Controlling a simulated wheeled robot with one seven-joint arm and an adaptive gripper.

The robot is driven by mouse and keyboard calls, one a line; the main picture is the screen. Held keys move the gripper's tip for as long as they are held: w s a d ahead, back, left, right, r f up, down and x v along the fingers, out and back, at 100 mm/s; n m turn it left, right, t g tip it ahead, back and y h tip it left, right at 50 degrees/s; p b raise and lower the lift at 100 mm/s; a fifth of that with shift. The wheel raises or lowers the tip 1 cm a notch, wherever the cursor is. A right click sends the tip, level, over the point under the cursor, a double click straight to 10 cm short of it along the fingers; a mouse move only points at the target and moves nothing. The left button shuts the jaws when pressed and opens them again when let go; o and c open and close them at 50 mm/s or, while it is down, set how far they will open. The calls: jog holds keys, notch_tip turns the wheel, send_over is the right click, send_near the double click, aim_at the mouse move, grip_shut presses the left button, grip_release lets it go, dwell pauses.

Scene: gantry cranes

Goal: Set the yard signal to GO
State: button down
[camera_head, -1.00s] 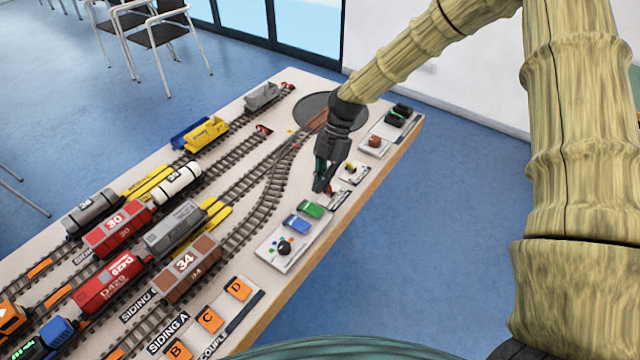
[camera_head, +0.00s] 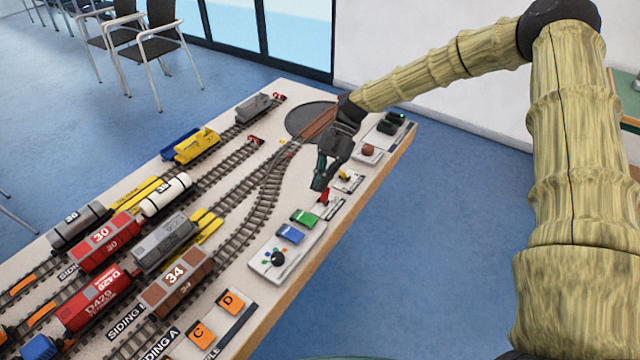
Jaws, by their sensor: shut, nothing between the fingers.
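My gripper (camera_head: 318,182) is shut and empty, pointing down over the right side of the layout table. Its fingertips are just above and to the left of a small red lever (camera_head: 324,197) on a pale plate. I cannot tell if they touch it. A yellow-topped control (camera_head: 345,175) is on the plate behind. In front are a green block (camera_head: 304,217), a blue block (camera_head: 290,233) and a black knob (camera_head: 277,258) with coloured dots around it. No readable label shows which control sets the yard signal, and its setting cannot be read.
A brown round knob (camera_head: 369,150) and a black box with a green light (camera_head: 391,122) are farther back. The turntable (camera_head: 305,115) lies behind my gripper. Tracks with several wagons, including a brown one (camera_head: 181,285), fill the left. Floor right of the table is clear.

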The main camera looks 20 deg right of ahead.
jog(key=shift+r, duration=0.65)
jog(key=w+d+r, duration=0.3)
jog(key=w+d, duration=0.2)
jog(key=d, duration=0.2)
jog(key=shift+w+d+r, duration=0.25)
jog(key=shift+w+r, duration=0.1)
jog(key=shift+r, duration=0.05)
dwell(0.3)
